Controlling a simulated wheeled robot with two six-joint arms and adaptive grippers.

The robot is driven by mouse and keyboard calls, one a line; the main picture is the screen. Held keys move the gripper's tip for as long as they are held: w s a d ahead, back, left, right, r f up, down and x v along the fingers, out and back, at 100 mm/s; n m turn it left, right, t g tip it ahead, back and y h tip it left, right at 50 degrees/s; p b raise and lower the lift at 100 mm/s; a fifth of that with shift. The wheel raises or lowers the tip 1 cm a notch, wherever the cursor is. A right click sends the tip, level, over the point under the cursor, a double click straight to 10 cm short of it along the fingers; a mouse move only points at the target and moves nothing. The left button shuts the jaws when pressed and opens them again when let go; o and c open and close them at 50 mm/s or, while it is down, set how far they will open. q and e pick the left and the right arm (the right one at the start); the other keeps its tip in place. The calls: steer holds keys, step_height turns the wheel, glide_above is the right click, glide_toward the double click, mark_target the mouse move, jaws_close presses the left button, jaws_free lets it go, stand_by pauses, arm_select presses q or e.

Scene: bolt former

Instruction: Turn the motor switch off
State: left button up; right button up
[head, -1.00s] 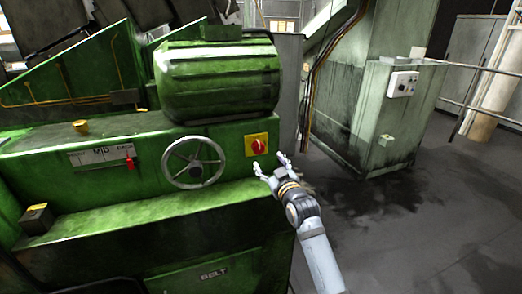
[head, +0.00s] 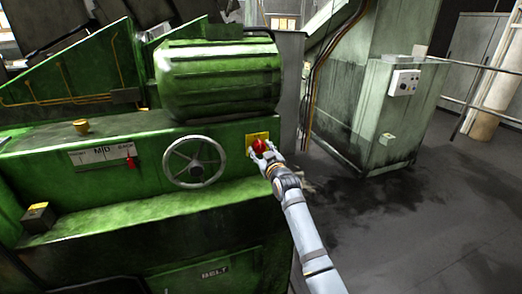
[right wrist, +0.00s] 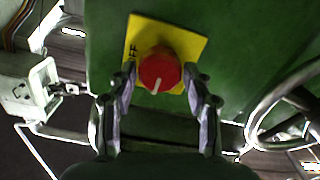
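The motor switch is a red rotary knob (head: 259,146) on a yellow plate (head: 250,137), on the green machine's front face to the right of the handwheel. In the right wrist view the red knob (right wrist: 160,70) has a white pointer mark directed down and slightly left; letters on the yellow plate (right wrist: 193,42) show at its left. My right gripper (head: 264,153) is at the knob. In the right wrist view its fingers (right wrist: 160,80) stand apart, one on each side of the knob; whether they touch it is unclear. My left gripper is not in view.
A grey handwheel (head: 195,162) is left of the switch. A green motor housing (head: 218,80) bulges above it, and a green ledge (head: 130,215) runs below. A pale green cabinet (head: 385,115) stands at the right, with open floor before it.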

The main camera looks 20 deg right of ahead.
steer(key=c, duration=0.7)
steer(key=shift+o, duration=0.2)
steer(key=shift+r+m+p, duration=0.2)
steer(key=shift+m+p, duration=1.5)
steer(key=shift+m, duration=0.1)
steer(key=m+p, duration=0.4)
steer(key=m, duration=0.1)
steer(key=shift+d, duration=0.1)
steer(key=m+p, duration=0.2)
steer(key=m, duration=0.3)
steer(key=shift+f, duration=0.15)
steer(key=m+p, duration=0.1)
steer(key=m, duration=0.3)
steer(key=shift+d+f+p, duration=0.1)
steer(key=shift+f+p, duration=0.05)
steer(key=shift+p, duration=0.15)
steer(key=shift+m, duration=0.3)
steer(key=o, duration=1.1)
steer(key=shift+o, duration=0.2)
